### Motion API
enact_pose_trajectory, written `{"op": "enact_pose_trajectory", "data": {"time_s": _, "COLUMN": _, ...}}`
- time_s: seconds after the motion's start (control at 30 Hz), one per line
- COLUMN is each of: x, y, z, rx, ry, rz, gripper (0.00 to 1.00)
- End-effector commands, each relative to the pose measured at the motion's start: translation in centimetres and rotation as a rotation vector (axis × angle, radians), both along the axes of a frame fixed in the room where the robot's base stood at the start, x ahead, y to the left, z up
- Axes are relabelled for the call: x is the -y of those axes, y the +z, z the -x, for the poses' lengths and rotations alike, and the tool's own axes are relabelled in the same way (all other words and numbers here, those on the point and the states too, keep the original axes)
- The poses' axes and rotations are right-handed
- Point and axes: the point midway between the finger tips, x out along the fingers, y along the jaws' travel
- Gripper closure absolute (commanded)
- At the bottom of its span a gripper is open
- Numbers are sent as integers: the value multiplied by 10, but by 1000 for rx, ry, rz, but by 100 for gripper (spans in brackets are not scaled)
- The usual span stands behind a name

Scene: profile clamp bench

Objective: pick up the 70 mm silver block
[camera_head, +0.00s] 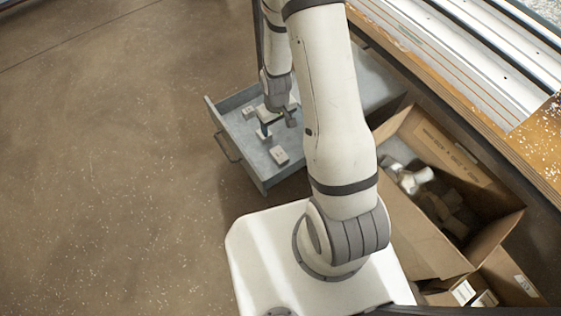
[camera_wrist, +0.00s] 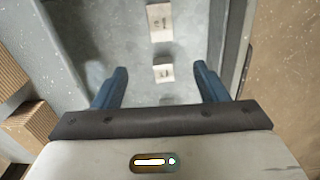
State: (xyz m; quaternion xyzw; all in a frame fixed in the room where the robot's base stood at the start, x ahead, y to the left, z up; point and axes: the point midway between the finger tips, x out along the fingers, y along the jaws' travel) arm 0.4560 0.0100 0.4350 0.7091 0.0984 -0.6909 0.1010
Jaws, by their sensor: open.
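Several small silver-grey blocks lie in an open grey drawer (camera_head: 236,150). In the head view one block (camera_head: 249,112) is near the left side, another (camera_head: 279,154) is near the front right corner, and more are partly hidden by my gripper (camera_head: 275,125). In the wrist view a larger labelled block (camera_wrist: 159,22) lies at the top, and a smaller one (camera_wrist: 163,73) lies between my open blue fingers (camera_wrist: 160,68), apart from both. The labels are too small to read, so I cannot tell which block is 70 mm.
A cardboard box (camera_head: 418,232) with assorted parts stands right of the drawer. A workbench (camera_head: 520,140) with metal profiles runs along the upper right. The drawer walls stand close around my gripper. The floor (camera_head: 110,170) at left is clear.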

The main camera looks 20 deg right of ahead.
Motion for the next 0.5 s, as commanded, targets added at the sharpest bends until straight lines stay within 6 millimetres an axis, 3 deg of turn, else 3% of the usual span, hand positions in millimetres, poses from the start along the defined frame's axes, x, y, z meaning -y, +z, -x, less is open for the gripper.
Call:
{"op": "enact_pose_trajectory", "data": {"time_s": 0.03, "x": 0, "y": -36, "z": 3, "rx": -12, "ry": 10, "rz": 1, "gripper": 34}}
{"op": "enact_pose_trajectory", "data": {"time_s": 0.13, "x": 0, "y": -69, "z": 6, "rx": -22, "ry": 23, "rz": 1, "gripper": 34}}
{"op": "enact_pose_trajectory", "data": {"time_s": 0.5, "x": 0, "y": -119, "z": 11, "rx": -29, "ry": 38, "rz": 1, "gripper": 34}}
